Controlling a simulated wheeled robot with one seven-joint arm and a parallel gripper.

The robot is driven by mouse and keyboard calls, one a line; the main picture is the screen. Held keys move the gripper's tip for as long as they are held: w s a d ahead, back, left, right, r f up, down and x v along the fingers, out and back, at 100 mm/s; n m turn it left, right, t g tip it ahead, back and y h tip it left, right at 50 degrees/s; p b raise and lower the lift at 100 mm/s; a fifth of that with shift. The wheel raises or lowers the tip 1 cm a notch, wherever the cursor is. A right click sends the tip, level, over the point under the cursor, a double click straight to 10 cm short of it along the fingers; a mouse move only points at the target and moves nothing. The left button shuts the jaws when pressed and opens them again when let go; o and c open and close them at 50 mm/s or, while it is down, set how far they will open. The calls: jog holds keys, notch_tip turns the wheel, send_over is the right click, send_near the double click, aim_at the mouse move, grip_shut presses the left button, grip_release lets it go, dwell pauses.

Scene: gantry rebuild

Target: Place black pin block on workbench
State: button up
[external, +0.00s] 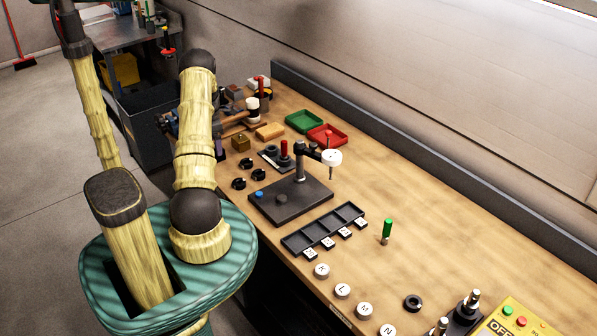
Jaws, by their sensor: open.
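A dark block with upright silver pins (465,308) stands at the near right of the workbench (440,240), cut off by the frame edge. A flat black plate (270,160) with a red-topped post and a black knob lies farther back on the bench. I cannot tell for certain which of these is the black pin block. My arm (195,120) rises from its base at the left and bends over at the top. Its far end goes down behind the upper links, so my gripper is hidden and I cannot make out its fingers.
A black stand (300,195) with a white-headed arm is mid-bench. Before it lie a slotted tray (325,228), a green-topped cylinder (387,230) and several lettered discs (343,291). Green (304,121) and red (327,135) trays sit behind. The right middle bench is clear.

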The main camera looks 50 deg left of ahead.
jog(key=shift+f+p, duration=0.65)
jog(key=shift+f, duration=1.3)
jog(key=c, duration=1.4)
jog(key=shift+r, duration=0.15)
notch_tip(320, 180, up, 10)
jog(key=b, duration=0.3)
jog(key=shift+c, duration=0.2)
